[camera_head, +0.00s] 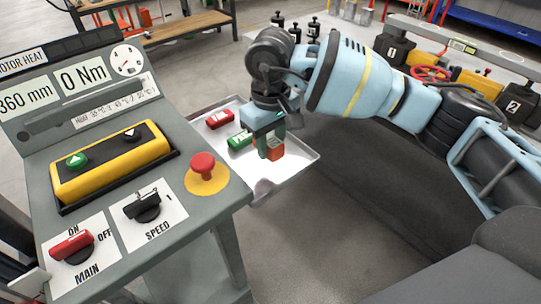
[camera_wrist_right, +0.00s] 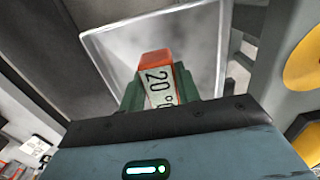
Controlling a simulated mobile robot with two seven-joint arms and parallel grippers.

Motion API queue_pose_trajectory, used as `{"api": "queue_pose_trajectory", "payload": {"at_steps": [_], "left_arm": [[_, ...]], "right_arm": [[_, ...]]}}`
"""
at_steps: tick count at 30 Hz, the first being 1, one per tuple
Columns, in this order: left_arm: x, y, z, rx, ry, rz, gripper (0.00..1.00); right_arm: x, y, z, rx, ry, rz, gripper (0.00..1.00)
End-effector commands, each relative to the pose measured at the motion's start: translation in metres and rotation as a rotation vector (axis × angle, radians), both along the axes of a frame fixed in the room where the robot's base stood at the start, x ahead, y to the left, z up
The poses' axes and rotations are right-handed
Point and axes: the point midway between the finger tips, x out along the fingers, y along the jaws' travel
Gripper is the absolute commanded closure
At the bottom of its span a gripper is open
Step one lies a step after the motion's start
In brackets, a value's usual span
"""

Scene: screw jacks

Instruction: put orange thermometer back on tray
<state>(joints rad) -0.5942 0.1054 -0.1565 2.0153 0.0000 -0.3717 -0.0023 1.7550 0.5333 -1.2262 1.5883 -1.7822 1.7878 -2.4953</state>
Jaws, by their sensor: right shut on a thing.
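The orange thermometer (camera_wrist_right: 157,78), a small block with a white label reading "20°", is between the green fingers of my right gripper (camera_wrist_right: 160,95) in the right wrist view. In the head view my right gripper (camera_head: 272,140) points down over the tray, shut on the orange thermometer (camera_head: 274,150). The tray (camera_head: 302,158) is pale and shallow, attached beside the console. From the head view I cannot tell whether the thermometer touches the tray floor. My left gripper is not in view.
A red block (camera_head: 220,119) and a green block (camera_head: 240,140) lie on the tray, left of my right gripper. The console (camera_head: 120,170) with a red stop button (camera_head: 203,166) stands close on the left. The tray's front part is clear.

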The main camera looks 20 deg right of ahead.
Motion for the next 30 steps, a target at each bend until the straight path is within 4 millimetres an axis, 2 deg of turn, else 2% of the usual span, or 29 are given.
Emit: {"api": "queue_pose_trajectory", "payload": {"at_steps": [9,18,29,30], "left_arm": [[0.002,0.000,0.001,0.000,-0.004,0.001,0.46],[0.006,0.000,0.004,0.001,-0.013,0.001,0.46],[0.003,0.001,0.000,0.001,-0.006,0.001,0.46],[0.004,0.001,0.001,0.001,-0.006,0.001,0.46]], "right_arm": [[0.000,0.000,-0.011,0.000,0.000,-0.001,0.95],[0.000,0.000,-0.044,0.000,-0.001,-0.001,0.95],[0.000,0.000,-0.048,0.000,-0.001,-0.001,0.95],[0.000,0.000,-0.049,-0.001,0.000,-0.001,0.65]]}}
